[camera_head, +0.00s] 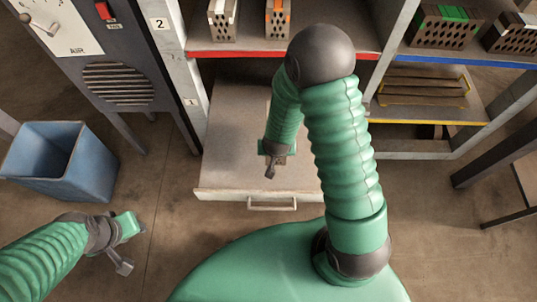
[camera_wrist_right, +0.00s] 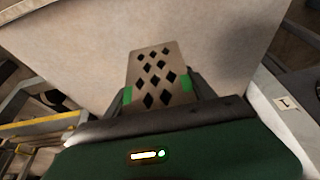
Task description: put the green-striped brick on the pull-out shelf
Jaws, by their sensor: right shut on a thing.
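The pull-out shelf (camera_head: 225,135) is a pale drawer-like board, drawn out below the red-edged shelf; its surface also fills the upper part of the right wrist view (camera_wrist_right: 215,35). My right gripper (camera_head: 270,172) is over this shelf. In the right wrist view it is shut on a brown brick (camera_wrist_right: 160,75) with dark diamond holes and green at both sides, the green-striped brick. I cannot tell whether the brick touches the shelf; my arm hides most of it in the head view. My left gripper (camera_head: 128,250) hangs over the floor at lower left, its fingers unclear.
Another green-striped brick (camera_head: 445,22) stands on the blue-edged shelf (camera_head: 470,59). White-striped (camera_head: 222,20) and orange-striped (camera_head: 278,18) bricks stand on the red-edged shelf (camera_head: 250,53). A yellow-edged shelf (camera_head: 430,121) is at right. A blue bin (camera_head: 60,170) stands on the floor at left.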

